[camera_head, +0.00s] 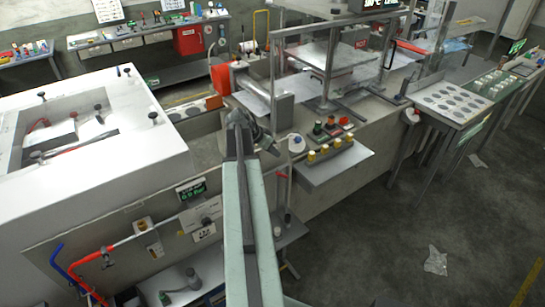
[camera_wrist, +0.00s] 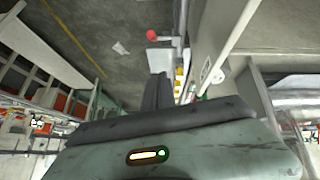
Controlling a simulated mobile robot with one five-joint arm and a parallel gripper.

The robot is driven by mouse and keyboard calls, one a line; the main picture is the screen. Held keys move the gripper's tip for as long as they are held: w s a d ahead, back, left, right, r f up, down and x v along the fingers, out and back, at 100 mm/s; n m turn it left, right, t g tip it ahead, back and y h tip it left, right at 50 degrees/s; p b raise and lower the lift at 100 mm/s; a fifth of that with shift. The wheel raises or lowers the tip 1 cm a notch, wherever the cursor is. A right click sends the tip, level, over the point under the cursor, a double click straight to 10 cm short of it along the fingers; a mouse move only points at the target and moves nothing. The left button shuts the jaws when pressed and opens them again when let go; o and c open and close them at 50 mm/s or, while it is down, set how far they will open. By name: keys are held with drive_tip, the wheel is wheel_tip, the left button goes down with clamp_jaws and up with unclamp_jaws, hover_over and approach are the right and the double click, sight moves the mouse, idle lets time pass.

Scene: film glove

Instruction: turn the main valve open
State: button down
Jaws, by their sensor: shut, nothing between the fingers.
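No part is clearly readable as the main valve. My gripper (camera_wrist: 157,92) shows as dark fingers in the wrist view, shut and empty. In the head view my arm reaches up the middle, well right of the pipes, and its end is over the gap near the bench. The fingertips are hard to make out there.
A white machine housing (camera_head: 90,170) fills the left. A small shelf (camera_head: 335,166) with several yellow-capped knobs juts out to the right of my arm. The grey floor (camera_head: 400,235) at right is mostly clear.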

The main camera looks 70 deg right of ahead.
drive_tip(key=f+b, duration=0.2)
drive_tip(key=f, duration=0.1)
drive_tip(key=s+d+f+b, duration=0.1)
drive_tip(key=f+b, duration=0.2)
drive_tip(key=s+f+b, duration=0.1)
drive_tip(key=f+b, duration=0.1)
drive_tip(key=shift+s+d+f+b, duration=0.15)
drive_tip(key=shift+f+b, duration=0.2)
drive_tip(key=shift+f, duration=0.05)
drive_tip(key=shift+a, duration=0.2)
